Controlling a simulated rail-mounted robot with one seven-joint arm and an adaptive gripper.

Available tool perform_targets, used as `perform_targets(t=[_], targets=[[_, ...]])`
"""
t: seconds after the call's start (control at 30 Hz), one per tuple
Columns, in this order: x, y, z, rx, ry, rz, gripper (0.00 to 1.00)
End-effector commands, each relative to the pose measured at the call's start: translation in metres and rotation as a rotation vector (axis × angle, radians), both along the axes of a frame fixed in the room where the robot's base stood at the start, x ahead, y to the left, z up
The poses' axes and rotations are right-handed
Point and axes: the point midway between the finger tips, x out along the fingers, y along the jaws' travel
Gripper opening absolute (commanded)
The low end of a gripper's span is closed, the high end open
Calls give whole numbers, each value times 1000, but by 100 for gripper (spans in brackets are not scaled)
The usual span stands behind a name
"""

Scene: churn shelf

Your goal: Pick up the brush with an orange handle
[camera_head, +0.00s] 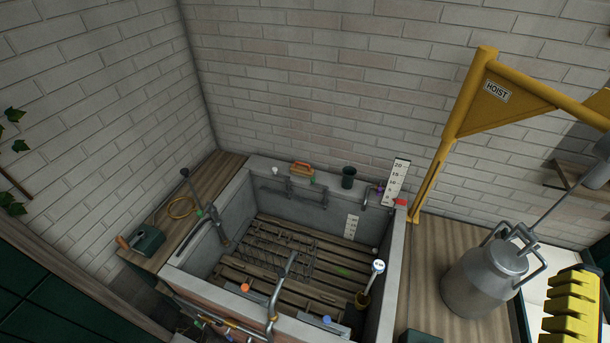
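A small brush-like item with an orange arched handle (302,168) lies on the back rim of the stone trough, near the brick wall. It is small in the view, and its bristles cannot be made out. The grey trough (262,163) has wooden slats (265,268) on its floor. My gripper is not clearly seen in this view, so its place relative to the brush does not show.
A dark cup (348,177) stands right of the brush. Taps rise around the trough. A white ruler board (396,182), yellow hoist (468,95) and metal churn (484,279) stand right. A green box (149,241) sits left. A yellow ribbed block (573,308) fills the lower right.

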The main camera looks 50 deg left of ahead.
Motion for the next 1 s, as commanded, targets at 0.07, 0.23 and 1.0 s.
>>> perform_targets(t=[0.07, 0.23, 1.0], targets=[[0, 0, 0, 0, 0, 0, 100], [0, 0, 0, 0, 0, 0, 100], [0, 0, 0, 0, 0, 0, 43]])
